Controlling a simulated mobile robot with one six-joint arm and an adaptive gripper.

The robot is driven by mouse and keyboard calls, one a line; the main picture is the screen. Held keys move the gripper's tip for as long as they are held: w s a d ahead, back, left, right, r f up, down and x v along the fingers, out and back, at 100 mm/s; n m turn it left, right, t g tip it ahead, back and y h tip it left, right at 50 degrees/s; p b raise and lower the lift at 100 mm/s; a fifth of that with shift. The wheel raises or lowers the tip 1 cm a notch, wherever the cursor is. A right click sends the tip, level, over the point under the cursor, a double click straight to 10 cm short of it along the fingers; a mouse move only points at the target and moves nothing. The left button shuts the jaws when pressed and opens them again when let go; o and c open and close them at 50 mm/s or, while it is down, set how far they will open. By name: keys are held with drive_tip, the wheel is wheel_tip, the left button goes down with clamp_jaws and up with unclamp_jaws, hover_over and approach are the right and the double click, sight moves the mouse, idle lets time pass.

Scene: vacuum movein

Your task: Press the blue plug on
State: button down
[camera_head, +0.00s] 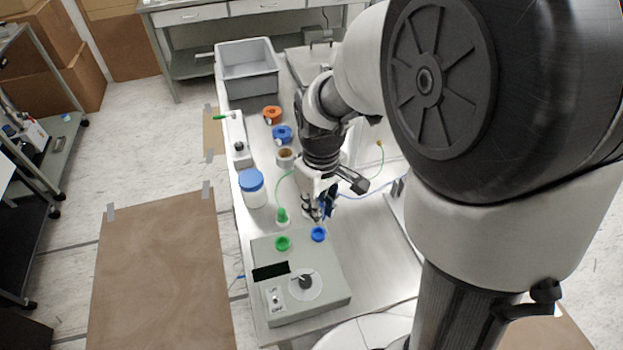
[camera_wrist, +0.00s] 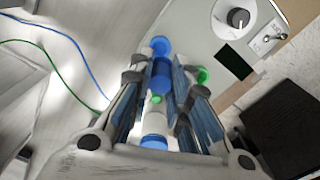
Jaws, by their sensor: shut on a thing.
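My gripper (camera_head: 313,213) points down just behind the grey instrument box (camera_head: 325,300). In the wrist view its fingers (camera_wrist: 165,80) are shut on the blue plug (camera_wrist: 162,72), which is mostly hidden by the gripper in the head view. The round blue port (camera_head: 318,234) on the box top lies just below and in front of the fingertips. It also shows in the wrist view (camera_wrist: 159,43) just beyond the plug's end. I cannot tell whether plug and port touch. A blue tube (camera_head: 355,196) runs off right from the gripper.
A green port (camera_head: 282,243) sits left of the blue one. A green plug (camera_head: 282,216) with a green tube stands behind it. A blue-lidded jar (camera_head: 252,190), an orange part (camera_head: 272,114), a blue part (camera_head: 282,133) and a grey bin (camera_head: 247,72) stand farther back.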

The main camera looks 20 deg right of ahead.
drive_tip(key=shift+f+b, duration=1.45)
drive_tip(key=shift+f, duration=0.65)
drive_tip(key=shift+f, duration=0.4)
drive_tip(key=shift+f+b, duration=0.35)
drive_tip(key=shift+f, duration=0.2)
idle(0.5)
drive_tip(key=shift+f+b, duration=0.3)
drive_tip(key=shift+f, duration=0.05)
drive_tip(key=shift+f, duration=0.25)
idle(0.4)
drive_tip(key=shift+s+f, duration=0.1)
drive_tip(key=shift+f, duration=0.15)
idle(2.2)
drive_tip(key=c, duration=1.4)
unclamp_jaws()
